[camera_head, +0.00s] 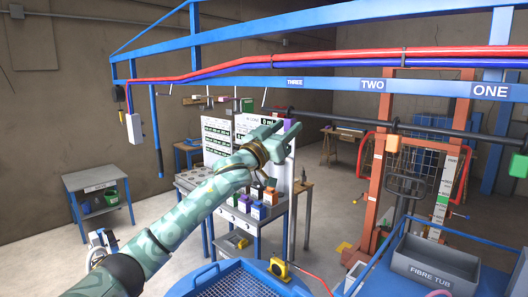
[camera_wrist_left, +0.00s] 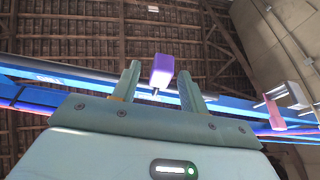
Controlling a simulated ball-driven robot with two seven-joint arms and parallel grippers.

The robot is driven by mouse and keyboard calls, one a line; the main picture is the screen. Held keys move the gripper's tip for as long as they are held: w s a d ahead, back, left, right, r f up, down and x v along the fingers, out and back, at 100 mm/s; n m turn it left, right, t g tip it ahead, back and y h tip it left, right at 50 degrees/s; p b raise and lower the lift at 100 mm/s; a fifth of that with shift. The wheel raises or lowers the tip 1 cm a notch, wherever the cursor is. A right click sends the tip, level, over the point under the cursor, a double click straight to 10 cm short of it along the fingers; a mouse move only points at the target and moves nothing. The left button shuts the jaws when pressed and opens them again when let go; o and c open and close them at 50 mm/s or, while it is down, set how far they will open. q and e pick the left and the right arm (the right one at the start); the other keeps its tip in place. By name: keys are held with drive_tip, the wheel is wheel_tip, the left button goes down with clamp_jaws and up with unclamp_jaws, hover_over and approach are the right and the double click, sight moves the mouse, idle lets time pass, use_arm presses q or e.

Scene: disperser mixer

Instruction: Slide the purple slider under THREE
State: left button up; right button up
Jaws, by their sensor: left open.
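The purple slider (camera_head: 287,124) shows as a small patch at my left gripper's fingertips, below the THREE sign (camera_head: 295,82); most of it is hidden by the gripper. In the left wrist view the purple slider (camera_wrist_left: 162,70) sits between the two fingers, with clear gaps to both sides. My left gripper (camera_head: 283,129) is open around it, and its fingers also show in the left wrist view (camera_wrist_left: 159,86). The dark rail (camera_head: 340,116) runs right from near the gripper. My right gripper is not in view.
An orange slider (camera_head: 392,144) and a green slider (camera_head: 518,166) hang on the rail to the right, near the TWO (camera_head: 372,85) and ONE (camera_head: 490,91) signs. A blue beam (camera_head: 430,87) passes above. A grey fibre tub (camera_head: 436,262) stands at lower right.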

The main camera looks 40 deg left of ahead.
use_arm(q)
drive_tip(key=b+v, duration=0.6)
drive_tip(key=v, duration=0.8)
drive_tip(key=shift+w+f, duration=0.1)
